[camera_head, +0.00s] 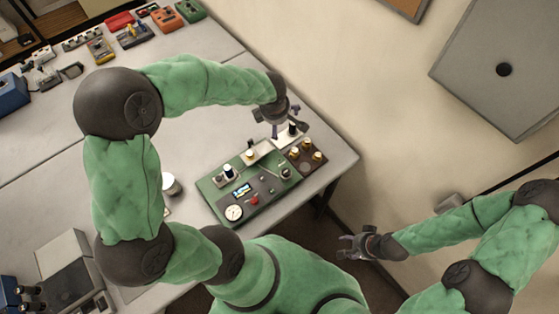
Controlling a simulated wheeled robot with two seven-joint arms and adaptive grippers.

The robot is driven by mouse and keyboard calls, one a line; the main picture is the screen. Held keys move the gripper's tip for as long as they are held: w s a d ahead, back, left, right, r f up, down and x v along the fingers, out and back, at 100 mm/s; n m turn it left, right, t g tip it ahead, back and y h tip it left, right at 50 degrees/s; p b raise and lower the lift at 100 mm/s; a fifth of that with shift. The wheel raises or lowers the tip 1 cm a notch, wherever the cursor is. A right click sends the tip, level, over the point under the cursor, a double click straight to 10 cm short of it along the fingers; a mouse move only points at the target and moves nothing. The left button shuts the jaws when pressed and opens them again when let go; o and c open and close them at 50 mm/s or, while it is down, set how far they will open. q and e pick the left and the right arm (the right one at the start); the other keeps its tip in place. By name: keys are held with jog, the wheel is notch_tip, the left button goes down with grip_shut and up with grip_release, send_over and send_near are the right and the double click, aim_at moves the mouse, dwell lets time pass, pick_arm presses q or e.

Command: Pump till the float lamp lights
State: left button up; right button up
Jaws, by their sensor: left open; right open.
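A green panel board (213,190) lies on the grey table near its right edge. It carries a round white gauge (234,212), a red knob (254,200), a small blue display (242,189) and white-and-black cylindrical parts (228,171). A thin lever or rod crosses its right part. I cannot tell which part is the float lamp or whether it is lit. My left gripper (280,125) is open above the board's far right end, by a dark-topped part (292,128); contact is unclear. My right gripper (350,248) is open and empty, off the table's right side.
A brown tray (318,157) with several brass-topped pieces adjoins the board's right end. A white cup (171,184) stands left of the board. Several coloured devices (163,17) line the back. A grey machine (70,272) stands front left.

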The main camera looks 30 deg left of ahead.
pick_arm(q)
grip_shut()
dwell(0.3)
dwell(1.1)
